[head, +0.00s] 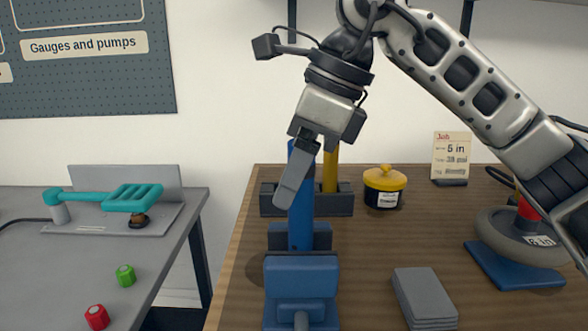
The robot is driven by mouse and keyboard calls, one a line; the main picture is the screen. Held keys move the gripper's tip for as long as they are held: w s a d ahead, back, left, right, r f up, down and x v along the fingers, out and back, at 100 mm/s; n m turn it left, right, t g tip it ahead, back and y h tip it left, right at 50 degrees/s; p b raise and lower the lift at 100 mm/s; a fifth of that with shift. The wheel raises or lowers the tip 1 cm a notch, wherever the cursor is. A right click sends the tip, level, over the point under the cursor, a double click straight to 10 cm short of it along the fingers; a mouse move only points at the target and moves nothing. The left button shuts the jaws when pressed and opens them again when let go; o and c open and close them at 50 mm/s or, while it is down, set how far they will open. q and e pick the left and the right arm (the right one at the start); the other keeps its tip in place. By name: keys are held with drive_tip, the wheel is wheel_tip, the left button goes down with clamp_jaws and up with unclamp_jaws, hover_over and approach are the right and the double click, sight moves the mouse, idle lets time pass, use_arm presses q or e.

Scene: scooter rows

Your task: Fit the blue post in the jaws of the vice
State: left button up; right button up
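The blue post (301,215) stands upright, with its lower end at the gap between the jaws of the blue vice (300,278). The front jaw hides its foot, so I cannot tell how deep it sits or whether the jaws touch it. My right gripper (296,178) comes down from above, tilted, with one grey finger lying across the front of the post's upper part. The other finger is hidden, so I cannot tell whether the fingers press on the post. My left gripper is out of view.
Behind the vice stands a dark rack (345,200) with a yellow post (330,172). A yellow-lidded pot (384,188), a job card (451,157), a grey block (424,297) and a grey wheel on a blue base (515,268) stand to the right. A gap separates the left grey table (70,270).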

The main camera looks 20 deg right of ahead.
use_arm(q)
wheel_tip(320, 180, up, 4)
drive_tip(key=p, duration=0.3)
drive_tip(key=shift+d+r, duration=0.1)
use_arm(e)
drive_tip(key=v, duration=1.6)
